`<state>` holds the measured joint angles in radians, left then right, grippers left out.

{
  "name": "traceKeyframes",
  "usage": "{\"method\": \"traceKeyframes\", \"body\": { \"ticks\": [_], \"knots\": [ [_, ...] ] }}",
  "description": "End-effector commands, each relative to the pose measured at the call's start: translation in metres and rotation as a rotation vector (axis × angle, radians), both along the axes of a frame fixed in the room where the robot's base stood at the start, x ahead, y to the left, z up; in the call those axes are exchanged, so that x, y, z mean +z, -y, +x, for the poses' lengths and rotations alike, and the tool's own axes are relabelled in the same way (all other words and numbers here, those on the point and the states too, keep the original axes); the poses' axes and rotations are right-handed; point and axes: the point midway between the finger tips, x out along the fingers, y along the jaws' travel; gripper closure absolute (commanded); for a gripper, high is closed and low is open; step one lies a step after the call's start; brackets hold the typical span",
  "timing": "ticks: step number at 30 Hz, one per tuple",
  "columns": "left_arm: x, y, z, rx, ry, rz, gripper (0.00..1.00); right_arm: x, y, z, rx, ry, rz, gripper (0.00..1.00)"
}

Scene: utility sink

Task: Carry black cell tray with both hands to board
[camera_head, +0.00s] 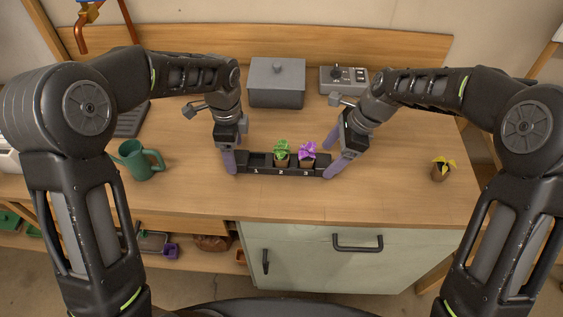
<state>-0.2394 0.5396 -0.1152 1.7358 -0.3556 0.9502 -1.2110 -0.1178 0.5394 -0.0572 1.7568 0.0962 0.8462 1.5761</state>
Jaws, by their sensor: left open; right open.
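The black cell tray (267,171) stands on the wooden counter, with cells marked 1, 2 and 3. Cell 1 looks empty. A green-leaved potted plant (281,153) sits in cell 2 and a purple-flowered potted plant (307,153) in cell 3. My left gripper (230,162) is open at the tray's left end, its purple fingers close to it. My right gripper (334,152) is open at the tray's right end, with its fingers angled down there. I cannot tell whether the fingers touch the tray. I cannot pick out a board with certainty.
A green watering can (139,161) stands at the left and a small yellow-leaved pot (441,168) at the right. A grey lidded box (277,84) and a grey control unit (344,79) stand at the back. Bare counter lies between the tray and the front edge.

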Motion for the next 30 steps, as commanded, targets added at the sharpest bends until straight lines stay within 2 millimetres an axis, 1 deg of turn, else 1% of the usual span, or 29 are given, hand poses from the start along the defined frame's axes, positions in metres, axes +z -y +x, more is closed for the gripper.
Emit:
{"method": "traceKeyframes", "body": {
  "ticks": [1,3,6,10,17,30],
  "knots": [
    [-0.008,0.0,-0.001,0.0,-0.002,0.0,0.25,-0.007,-0.003,-0.001,0.001,-0.002,0.0,0.25],
    [-0.016,0.0,-0.001,-0.001,-0.002,0.0,0.25,-0.015,-0.006,0.0,0.001,-0.002,0.0,0.25],
    [-0.024,0.0,-0.001,0.0,-0.001,0.0,0.25,-0.022,-0.009,0.0,0.001,-0.001,0.0,0.25],
    [-0.029,0.0,0.0,0.0,0.001,0.0,0.25,-0.026,-0.011,0.0,0.001,0.001,0.0,0.25],
    [-0.029,0.0,0.0,0.0,0.001,0.0,0.25,-0.026,-0.011,0.0,0.001,0.001,0.0,0.25],
    [-0.029,0.0,0.0,0.0,0.001,0.0,0.61,-0.026,-0.011,0.0,0.0,0.001,0.0,0.61]
  ]
}}
